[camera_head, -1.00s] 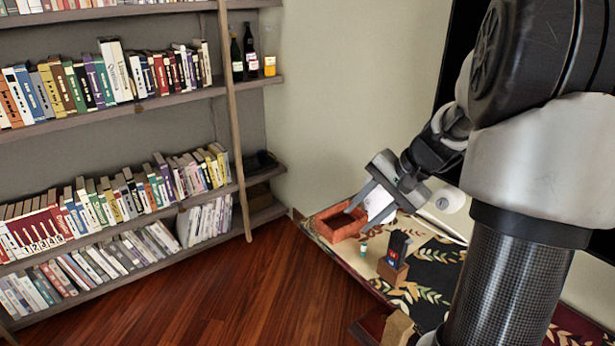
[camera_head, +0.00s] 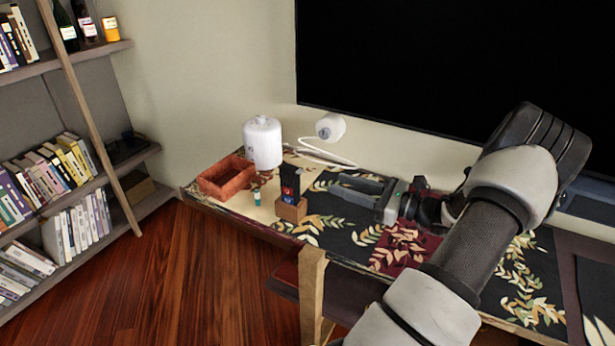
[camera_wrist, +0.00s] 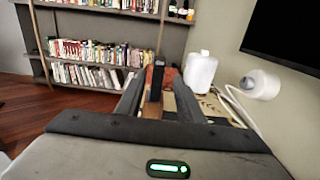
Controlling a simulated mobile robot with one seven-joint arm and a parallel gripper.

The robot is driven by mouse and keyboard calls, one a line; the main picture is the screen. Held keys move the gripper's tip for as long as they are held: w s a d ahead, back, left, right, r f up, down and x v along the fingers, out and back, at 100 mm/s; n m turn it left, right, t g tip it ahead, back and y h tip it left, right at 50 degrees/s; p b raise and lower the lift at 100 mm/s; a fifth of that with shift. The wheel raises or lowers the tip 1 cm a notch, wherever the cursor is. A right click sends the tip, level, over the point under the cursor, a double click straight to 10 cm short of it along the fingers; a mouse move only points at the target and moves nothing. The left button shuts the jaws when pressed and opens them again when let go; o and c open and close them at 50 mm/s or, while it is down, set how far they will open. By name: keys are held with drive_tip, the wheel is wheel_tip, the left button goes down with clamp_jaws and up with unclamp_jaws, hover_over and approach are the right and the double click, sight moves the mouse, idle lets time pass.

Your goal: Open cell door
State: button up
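No cell door can be made out in either view. My gripper (camera_head: 342,184) reaches left above the patterned table in the head view. Its two fingers are apart with an empty gap between them, as the wrist view also shows (camera_wrist: 158,98). A dark upright device in a wooden block holder (camera_head: 291,208) stands left of the fingertips. In the wrist view the dark device (camera_wrist: 154,82) lines up with the gap, beyond the fingers; I see no contact.
On the table (camera_head: 240,209) are a reddish open box (camera_head: 226,180), a white canister (camera_head: 262,144), a small bottle (camera_head: 257,196) and a white round object with a cable (camera_head: 330,127). A bookshelf (camera_head: 60,170) stands left. A large black screen (camera_head: 450,70) is behind. A wooden chair (camera_head: 312,290) stands in front.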

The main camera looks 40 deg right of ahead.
sight(303, 172)
drive_tip(key=b+x, duration=0.1)
drive_tip(key=x, duration=1)
drive_tip(key=shift+w+b, duration=0.1)
drive_tip(key=shift+b, duration=0.25)
clamp_jaws()
